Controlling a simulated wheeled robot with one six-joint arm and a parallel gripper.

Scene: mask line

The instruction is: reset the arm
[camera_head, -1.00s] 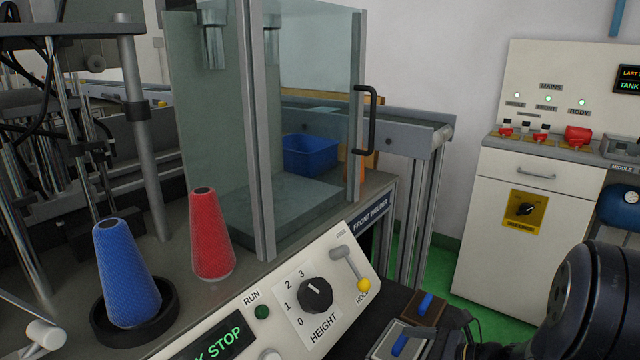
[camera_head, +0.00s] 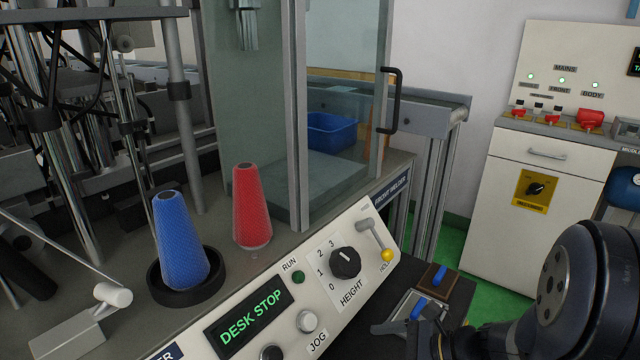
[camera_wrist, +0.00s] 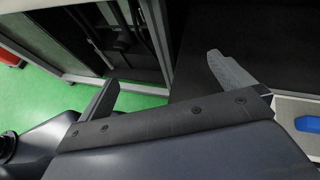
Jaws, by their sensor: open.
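My gripper shows in the wrist view (camera_wrist: 165,85) with its two fingers spread wide and nothing between them. Beyond the fingers are a dark panel, a grey machine frame and green floor. In the head view my dark arm (camera_head: 585,290) is at the lower right.
A blue cone (camera_head: 181,240) stands in a black ring holder (camera_head: 160,292), with a red cone (camera_head: 251,208) beside it. A glass-walled enclosure (camera_head: 345,110) with a black handle stands behind. A white cabinet (camera_head: 535,215) is at the right. Green floor (camera_head: 455,240) shows between.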

